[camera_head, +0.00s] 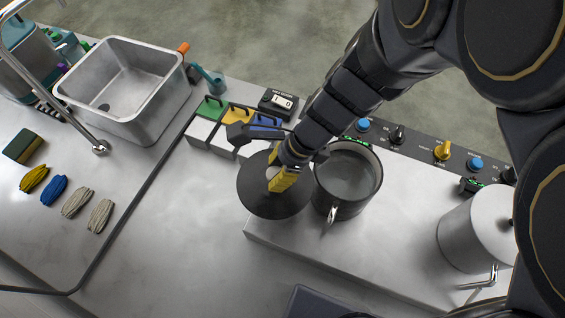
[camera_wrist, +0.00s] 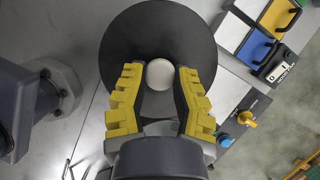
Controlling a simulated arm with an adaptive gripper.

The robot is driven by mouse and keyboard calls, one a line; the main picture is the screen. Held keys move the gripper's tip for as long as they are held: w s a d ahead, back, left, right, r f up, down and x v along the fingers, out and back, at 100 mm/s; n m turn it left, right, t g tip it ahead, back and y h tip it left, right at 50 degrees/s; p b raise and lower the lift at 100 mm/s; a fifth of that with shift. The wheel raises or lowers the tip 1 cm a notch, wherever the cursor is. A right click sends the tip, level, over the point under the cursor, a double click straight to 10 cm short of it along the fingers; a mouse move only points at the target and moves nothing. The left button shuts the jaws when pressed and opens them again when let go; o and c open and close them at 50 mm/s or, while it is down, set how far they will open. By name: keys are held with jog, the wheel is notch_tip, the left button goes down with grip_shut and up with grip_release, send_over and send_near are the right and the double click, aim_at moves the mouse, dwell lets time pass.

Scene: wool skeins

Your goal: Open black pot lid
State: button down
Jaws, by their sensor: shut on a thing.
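The black pot (camera_head: 352,211) stands on the raised metal cooktop, uncovered, with its inside showing. Its round black lid (camera_head: 255,203) is off the pot, to the left of it, over the cooktop's left end. My gripper (camera_head: 281,180) is above the lid with its yellow fingers shut on the lid's knob. In the wrist view, the pale round knob (camera_wrist: 159,74) sits between the fingertips of my gripper (camera_wrist: 159,72), and the dark lid (camera_wrist: 155,28) spreads out beyond them. I cannot tell whether the lid touches a surface.
A silver pot (camera_head: 470,235) stands at the right of the cooktop (camera_head: 380,255). Control knobs (camera_head: 442,150) line its far edge. Coloured-lid boxes (camera_head: 210,108) stand behind the lid. A sink (camera_head: 120,85) and wool skeins (camera_head: 53,190) are at left. The counter at front left is clear.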

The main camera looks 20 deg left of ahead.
jog(key=shift+s, duration=0.2)
jog(key=c, duration=0.7)
grip_release()
jog(key=shift+w, duration=0.1)
jog(key=shift+w+d+r, duration=0.1)
jog(key=shift+w+r, duration=0.05)
jog(key=shift+r, duration=0.3)
jog(key=v, duration=1.1)
jog(key=shift+d, duration=0.2)
